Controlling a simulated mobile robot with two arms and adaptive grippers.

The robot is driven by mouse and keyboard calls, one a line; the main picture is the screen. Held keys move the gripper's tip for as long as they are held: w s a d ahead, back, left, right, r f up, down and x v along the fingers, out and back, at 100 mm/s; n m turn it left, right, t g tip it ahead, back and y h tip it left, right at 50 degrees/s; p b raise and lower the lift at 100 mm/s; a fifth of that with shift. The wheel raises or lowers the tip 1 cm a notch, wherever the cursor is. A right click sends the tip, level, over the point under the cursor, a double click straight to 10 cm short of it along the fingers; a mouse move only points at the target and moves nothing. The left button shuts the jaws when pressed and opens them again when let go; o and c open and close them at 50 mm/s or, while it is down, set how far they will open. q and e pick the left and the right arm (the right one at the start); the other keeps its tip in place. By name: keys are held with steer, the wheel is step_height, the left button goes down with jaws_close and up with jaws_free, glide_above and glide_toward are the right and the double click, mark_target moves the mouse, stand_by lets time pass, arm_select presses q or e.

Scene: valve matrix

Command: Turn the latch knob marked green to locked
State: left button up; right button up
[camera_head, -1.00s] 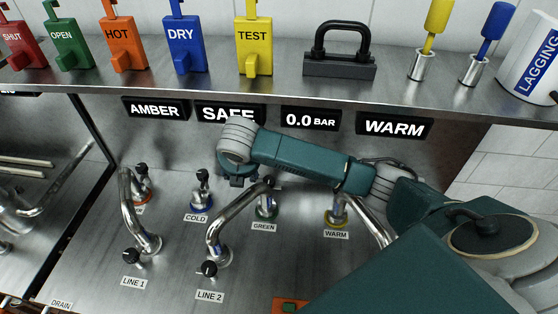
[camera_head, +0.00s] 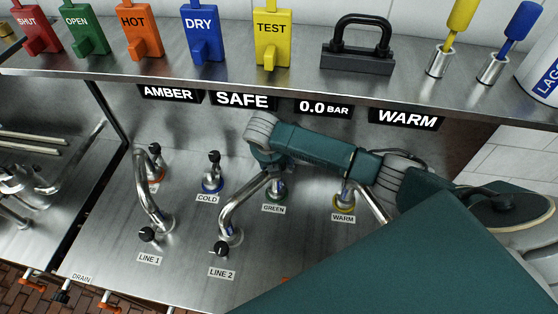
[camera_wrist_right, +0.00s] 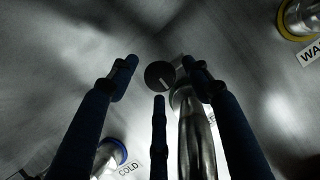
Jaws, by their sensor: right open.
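The green-marked fitting shows in the head view as a green ring (camera_head: 275,195) above the GREEN label (camera_head: 273,209); its top is hidden behind my right wrist. In the right wrist view a round black knob (camera_wrist_right: 160,76), apparently the green one, lies between the fingertips of my right gripper (camera_wrist_right: 160,68). The fingers are spread, with a gap on both sides of the knob; a third finger is below it. Whether any finger touches it, I cannot tell. The knob's pointer direction is not readable. My left gripper is out of view.
A bent pipe (camera_head: 237,205) at LINE 2 rises close to the green fitting. The COLD knob (camera_head: 214,157) stands left, the yellow-ringed WARM fitting (camera_head: 344,201) right. Displays read AMBER, SAFE (camera_head: 243,100), 0.0 BAR and WARM. The shelf (camera_head: 300,80) above holds tags and a padlock.

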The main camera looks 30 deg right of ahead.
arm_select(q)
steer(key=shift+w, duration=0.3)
arm_select(e)
steer(key=shift+c, duration=0.5)
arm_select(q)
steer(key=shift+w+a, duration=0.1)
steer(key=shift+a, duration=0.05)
arm_select(e)
steer(key=c, duration=1)
steer(key=shift+m, duration=0.4)
steer(key=m+g, duration=0.1)
steer(key=m, duration=0.1)
steer(key=m+g+h, duration=0.1)
steer(key=m, duration=0.2)
steer(key=shift+w+a+m, duration=0.1)
steer(key=shift+w+m, duration=0.1)
steer(key=shift+m, duration=0.1)
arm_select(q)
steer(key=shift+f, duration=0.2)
arm_select(e)
steer(key=m+g, duration=0.2)
steer(key=m, duration=0.3)
steer(key=shift+w+f, duration=0.1)
steer(key=shift+m+g, duration=0.3)
steer(key=shift+m, duration=0.1)
steer(key=o, duration=1.1)
